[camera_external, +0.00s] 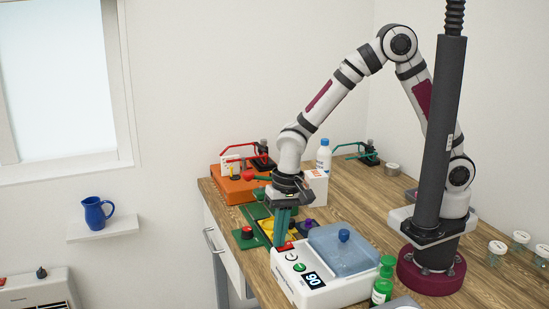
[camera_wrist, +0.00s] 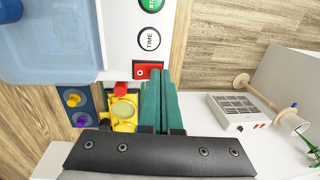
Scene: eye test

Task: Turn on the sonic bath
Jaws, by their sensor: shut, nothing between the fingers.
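The sonic bath (camera_external: 344,292) is a white box with a translucent blue lid (camera_external: 335,251) topped by a blue knob. In the wrist view, the START button (camera_wrist: 151,5), the TIME button (camera_wrist: 149,39) and a red rocker switch (camera_wrist: 147,71) line up on the white panel (camera_wrist: 122,40). My gripper (camera_external: 281,238) has green fingers, shut and empty, pointing down at the panel's switch end. In the wrist view, the fingertips (camera_wrist: 161,74) are beside the red switch; contact cannot be told.
A green fixture (camera_external: 247,238) with red, yellow and purple parts lies just left of and behind the bath. An orange box (camera_external: 238,190), a white box (camera_external: 316,187) and a blue-capped bottle (camera_external: 324,155) stand behind.

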